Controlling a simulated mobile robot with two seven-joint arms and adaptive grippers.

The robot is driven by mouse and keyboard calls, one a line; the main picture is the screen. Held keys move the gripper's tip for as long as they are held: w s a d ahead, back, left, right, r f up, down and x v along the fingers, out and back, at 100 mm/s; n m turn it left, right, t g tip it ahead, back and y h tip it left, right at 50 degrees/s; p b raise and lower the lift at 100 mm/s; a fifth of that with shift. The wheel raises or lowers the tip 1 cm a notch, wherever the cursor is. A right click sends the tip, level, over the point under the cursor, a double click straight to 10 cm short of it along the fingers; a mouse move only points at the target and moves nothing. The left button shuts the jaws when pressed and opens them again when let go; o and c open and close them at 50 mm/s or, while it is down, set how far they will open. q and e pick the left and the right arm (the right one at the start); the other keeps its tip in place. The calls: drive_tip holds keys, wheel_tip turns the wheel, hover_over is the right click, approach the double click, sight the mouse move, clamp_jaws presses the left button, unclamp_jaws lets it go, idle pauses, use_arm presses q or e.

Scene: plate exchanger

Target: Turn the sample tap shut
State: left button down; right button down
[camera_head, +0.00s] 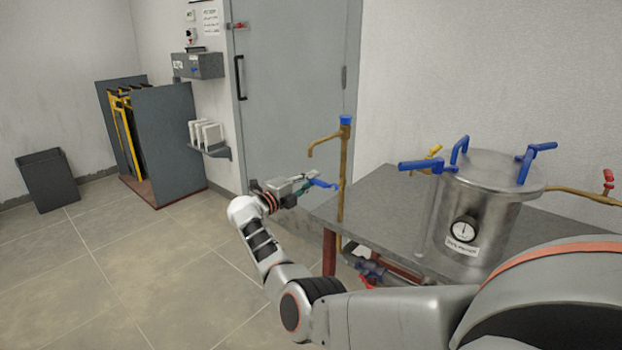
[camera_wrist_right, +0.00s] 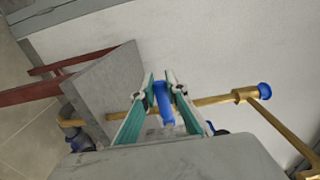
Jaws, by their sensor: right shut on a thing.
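The brass standpipe (camera_head: 341,205) rises at the left end of the grey bench, with a curved spout and a blue cap (camera_head: 346,120) on top. A blue lever (camera_head: 324,184) sits partway up the pipe, which I take to be the sample tap's handle. My right gripper (camera_head: 312,181) reaches it from the left and is shut on it. In the right wrist view the blue lever (camera_wrist_right: 163,105) lies between the fingertips of the right gripper (camera_wrist_right: 163,88), in front of the brass pipe (camera_wrist_right: 213,100). My left gripper is out of view.
A steel vessel (camera_head: 485,215) with blue clamp handles and a gauge stands on the grey bench (camera_head: 372,199). A yellow handle (camera_head: 434,151) and a red-handled valve (camera_head: 608,178) are near it. Pipework with a blue valve (camera_head: 370,272) is below.

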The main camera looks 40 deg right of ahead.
drive_tip(key=shift+f, duration=0.1)
idle(0.3)
drive_tip(key=c, duration=2)
unclamp_jaws()
